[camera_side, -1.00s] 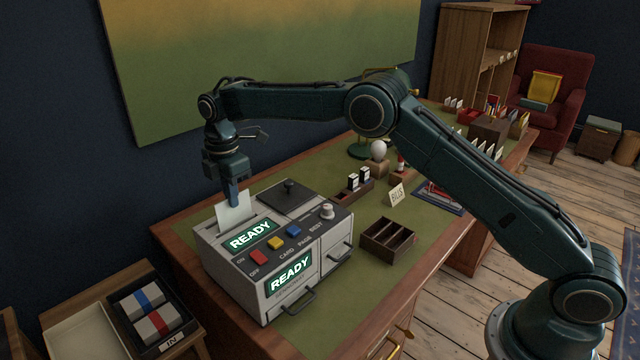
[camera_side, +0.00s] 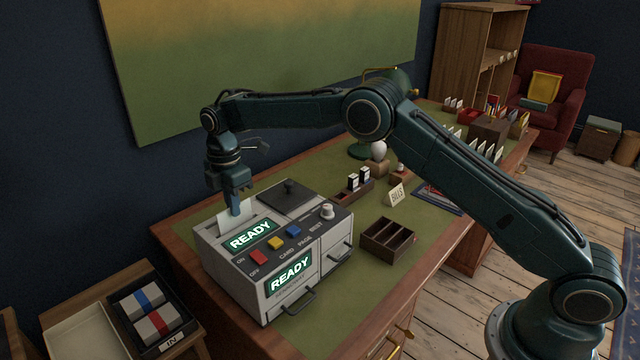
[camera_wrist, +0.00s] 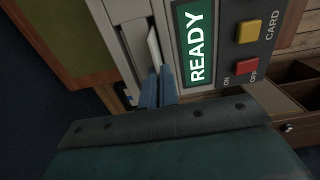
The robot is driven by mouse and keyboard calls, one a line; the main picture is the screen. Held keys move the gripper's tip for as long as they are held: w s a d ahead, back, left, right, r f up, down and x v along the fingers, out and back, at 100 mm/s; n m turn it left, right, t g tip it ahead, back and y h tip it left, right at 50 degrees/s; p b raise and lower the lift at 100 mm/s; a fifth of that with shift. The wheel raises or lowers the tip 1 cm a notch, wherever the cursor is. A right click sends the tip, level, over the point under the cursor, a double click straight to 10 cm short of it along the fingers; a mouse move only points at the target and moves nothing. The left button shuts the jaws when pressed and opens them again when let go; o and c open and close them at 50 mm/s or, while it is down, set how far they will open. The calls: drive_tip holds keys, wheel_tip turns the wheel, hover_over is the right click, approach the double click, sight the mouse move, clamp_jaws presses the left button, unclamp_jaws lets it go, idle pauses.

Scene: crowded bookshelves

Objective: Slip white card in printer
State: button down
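The white card (camera_side: 232,211) stands roughly upright at the slot in the top rear of the printer, and its lower part is hidden in the slot. The printer (camera_side: 224,266) is a pale grey box on the desk with two green READY screens and red, yellow and blue buttons. My gripper (camera_side: 236,212) points down over the slot, with its fingers shut on the card's upper edge. In the wrist view the two blue fingertips (camera_wrist: 157,80) are together at the end of the card (camera_wrist: 153,46), which lies along the slot.
An IN tray (camera_side: 172,340) is on the lower left stand.

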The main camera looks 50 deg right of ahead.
drive_tip(key=shift+f, duration=0.7)
drive_tip(key=c, duration=1.6)
unclamp_jaws()
drive_tip(key=shift+r, duration=3.55)
